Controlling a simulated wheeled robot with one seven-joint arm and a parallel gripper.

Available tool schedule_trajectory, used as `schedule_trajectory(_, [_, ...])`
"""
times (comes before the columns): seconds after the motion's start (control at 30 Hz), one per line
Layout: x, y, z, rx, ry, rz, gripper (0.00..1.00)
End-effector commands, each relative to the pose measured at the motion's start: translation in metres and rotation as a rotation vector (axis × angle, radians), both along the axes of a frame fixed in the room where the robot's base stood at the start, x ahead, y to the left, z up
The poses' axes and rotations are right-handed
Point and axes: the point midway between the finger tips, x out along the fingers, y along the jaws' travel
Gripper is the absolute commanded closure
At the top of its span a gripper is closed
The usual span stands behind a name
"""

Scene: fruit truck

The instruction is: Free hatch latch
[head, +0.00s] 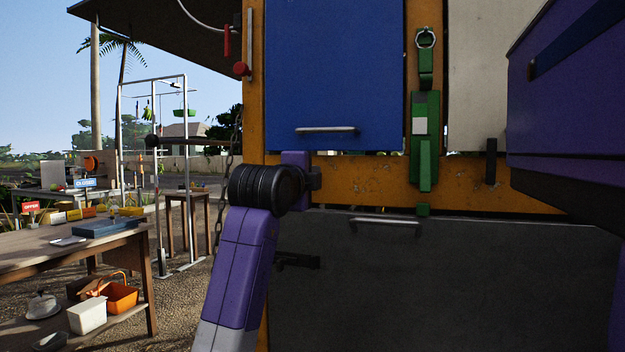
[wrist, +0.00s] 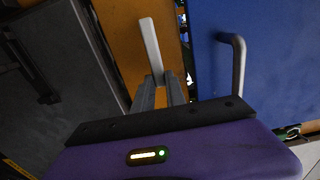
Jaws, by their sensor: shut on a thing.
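The hatch is most likely the blue panel (head: 335,70), closed in the orange frame, with a grey handle (head: 325,129) near its lower edge. In the wrist view the blue panel (wrist: 270,60) is on the right, its handle (wrist: 238,65) beside my gripper. A pale grey bar, which looks like the latch (wrist: 150,42), lies across the orange frame (wrist: 115,30). My gripper (wrist: 159,80) is shut on the near end of this bar. In the head view, my own wrist hides the fingertips and this latch.
A green strap (head: 425,120) hangs right of the blue panel. A dark upright bar (head: 491,160) sits below the pale panel (head: 478,70). A dark grey panel (head: 440,280) with a handle (head: 385,222) fills the area below. A wooden table (head: 60,255) stands at left.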

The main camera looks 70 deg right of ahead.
Motion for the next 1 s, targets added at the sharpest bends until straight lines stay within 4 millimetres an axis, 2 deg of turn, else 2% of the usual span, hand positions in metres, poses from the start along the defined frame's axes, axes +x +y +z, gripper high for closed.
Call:
schedule_trajectory(0.37, [-0.001, 0.000, -0.002, 0.005, -0.005, -0.002, 1.00])
schedule_trajectory(0.4, [-0.001, 0.000, -0.002, 0.005, -0.005, -0.002, 0.78])
schedule_trajectory(0.5, [-0.001, 0.000, -0.002, 0.004, -0.005, -0.001, 0.62])
schedule_trajectory(0.83, [0.000, 0.002, -0.001, 0.001, -0.004, 0.000, 0.62])
schedule_trajectory(1.0, [-0.001, 0.021, -0.001, 0.001, -0.004, 0.003, 0.62])
